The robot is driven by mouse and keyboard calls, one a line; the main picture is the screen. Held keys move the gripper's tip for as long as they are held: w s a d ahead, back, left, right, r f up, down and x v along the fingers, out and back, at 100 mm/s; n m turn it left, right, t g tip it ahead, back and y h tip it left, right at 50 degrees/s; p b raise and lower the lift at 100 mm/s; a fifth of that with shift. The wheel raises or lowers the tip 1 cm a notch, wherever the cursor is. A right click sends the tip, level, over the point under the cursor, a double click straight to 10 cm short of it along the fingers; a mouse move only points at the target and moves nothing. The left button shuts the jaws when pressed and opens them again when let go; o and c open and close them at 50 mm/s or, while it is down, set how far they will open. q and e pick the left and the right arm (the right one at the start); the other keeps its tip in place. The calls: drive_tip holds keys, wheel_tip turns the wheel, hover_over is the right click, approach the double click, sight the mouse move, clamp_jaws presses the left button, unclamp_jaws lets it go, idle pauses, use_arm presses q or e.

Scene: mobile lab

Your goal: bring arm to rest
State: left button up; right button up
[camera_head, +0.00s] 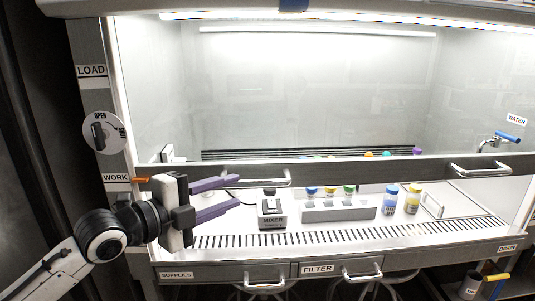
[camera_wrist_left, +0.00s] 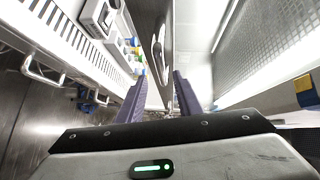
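My left arm comes in from the lower left in the head view. Its gripper (camera_head: 222,198) has two purple fingers, spread apart with nothing between them. It is in front of the cabinet's lower left opening, left of the mixer. In the left wrist view the same fingers (camera_wrist_left: 160,95) stand apart, with the cabinet's sash bar beyond them. My right arm and gripper are not seen in either view.
A fume cabinet holds a mixer (camera_head: 272,210), a grey rack (camera_head: 338,210) with several capped vials, and two bottles (camera_head: 390,200) on the work surface. The sash bar (camera_head: 370,173) crosses above. Drawer handles (camera_head: 265,284) stick out below.

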sight(253, 186)
use_arm(q)
drive_tip(key=x, duration=0.8)
drive_tip(key=shift+f+p, duration=0.3)
drive_tip(key=shift+f, duration=0.35)
drive_tip(key=shift+s+f, duration=0.1)
